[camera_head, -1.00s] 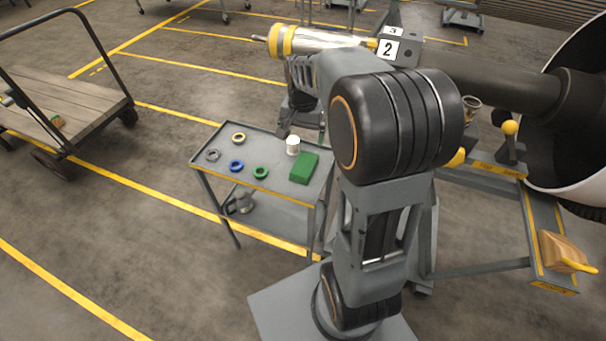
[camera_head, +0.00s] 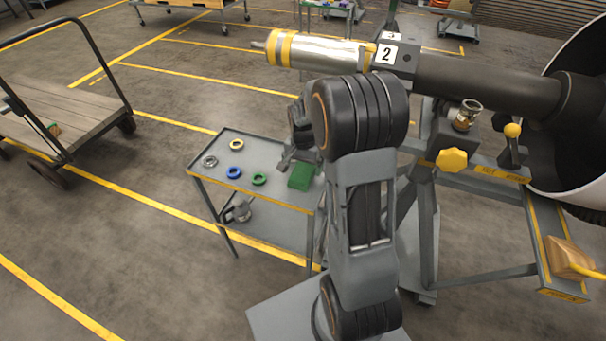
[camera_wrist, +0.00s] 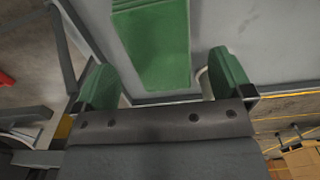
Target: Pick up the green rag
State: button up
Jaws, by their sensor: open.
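The green rag (camera_head: 301,178) is a folded block lying at the right end of the small grey cart's top shelf (camera_head: 262,150). In the wrist view the rag (camera_wrist: 155,42) lies in the upper middle, between and beyond the finger lines. My gripper (camera_wrist: 165,80) is open and empty, with green-faced fingers to either side. In the head view my gripper (camera_head: 292,158) hangs over the cart just behind and left of the rag, apart from it as far as I can tell. The white cup is hidden behind my arm in the head view.
A yellow ring (camera_head: 236,144), a grey ring (camera_head: 210,161), a blue ring (camera_head: 235,173) and a green ring (camera_head: 259,179) lie left on the cart. A rotor stand (camera_head: 430,180) with a thick shaft (camera_head: 480,82) stands at right.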

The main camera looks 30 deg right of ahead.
aim_at(303, 170)
jog(key=shift+f, duration=1.65)
jog(key=shift+c, duration=0.3)
jog(key=c, duration=1)
jog(key=shift+o, duration=0.2)
jog(key=shift+r, duration=0.15)
jog(key=shift+r, duration=0.25)
jog(key=r, duration=0.3)
jog(key=shift+s+a+r, duration=0.25)
jog(key=s+r, duration=0.1)
jog(key=s+a+r, duration=0.1)
jog(key=r, duration=0.1)
jog(key=s+a+r+p, duration=0.1)
jog(key=r, duration=0.1)
jog(key=shift+s+a+r, duration=0.1)
jog(key=shift+s+a, duration=0.15)
jog(key=shift+s, duration=0.1)
jog(key=s+a+r, duration=0.3)
jog(key=s+a, duration=0.2)
jog(key=s, duration=0.2)
jog(key=shift+s+r, duration=0.15)
jog(key=shift+r, duration=0.1)
